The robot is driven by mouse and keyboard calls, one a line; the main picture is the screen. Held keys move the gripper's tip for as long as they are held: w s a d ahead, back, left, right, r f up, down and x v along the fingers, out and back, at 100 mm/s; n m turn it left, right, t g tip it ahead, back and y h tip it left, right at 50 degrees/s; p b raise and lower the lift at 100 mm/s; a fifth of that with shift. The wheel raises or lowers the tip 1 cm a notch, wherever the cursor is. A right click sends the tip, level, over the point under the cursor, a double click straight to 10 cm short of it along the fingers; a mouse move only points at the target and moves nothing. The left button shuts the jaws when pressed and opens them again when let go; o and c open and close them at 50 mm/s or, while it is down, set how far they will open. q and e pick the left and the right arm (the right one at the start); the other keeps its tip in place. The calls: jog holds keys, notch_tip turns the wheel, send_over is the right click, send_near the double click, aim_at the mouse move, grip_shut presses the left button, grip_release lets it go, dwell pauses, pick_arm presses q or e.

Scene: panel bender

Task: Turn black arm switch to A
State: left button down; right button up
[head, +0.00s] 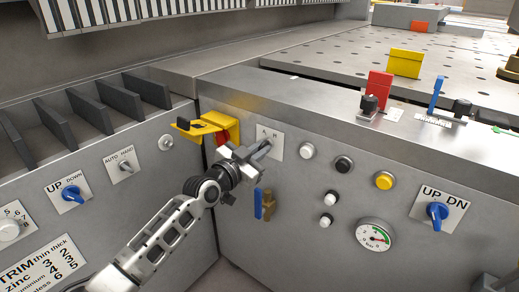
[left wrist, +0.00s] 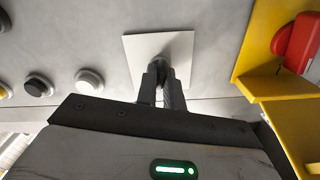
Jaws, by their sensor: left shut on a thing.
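The switch plate (head: 276,142) is white with the letters A and H, on the grey front panel right of the inner corner. My left gripper (head: 254,154) reaches up to it from the lower left and covers its lower left part. In the left wrist view the plate (left wrist: 175,48) is behind the fingertips (left wrist: 163,85), which are shut on the small dark switch (left wrist: 158,63) at its middle. The switch is mostly hidden by the fingers, so I cannot tell which letter it points to. My right gripper is not in view.
A yellow bracket with a red button (head: 222,133) sticks out just left of the gripper. White (head: 306,150), black (head: 344,164) and yellow (head: 384,180) buttons sit to the right. A blue and brass valve (head: 267,204) is below, and a gauge (head: 374,235) is lower right.

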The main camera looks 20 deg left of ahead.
pick_arm(q)
jog(key=n, duration=0.5)
jog(key=shift+n+p, duration=0.3)
jog(key=shift+f+n, duration=0.1)
jog(key=shift+n, duration=1.7)
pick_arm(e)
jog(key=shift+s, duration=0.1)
pick_arm(q)
jog(key=c, duration=1.5)
grip_release()
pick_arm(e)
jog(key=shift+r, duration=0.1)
pick_arm(q)
jog(key=p+v, duration=0.1)
jog(key=v, duration=1.5)
jog(key=shift+p, duration=0.35)
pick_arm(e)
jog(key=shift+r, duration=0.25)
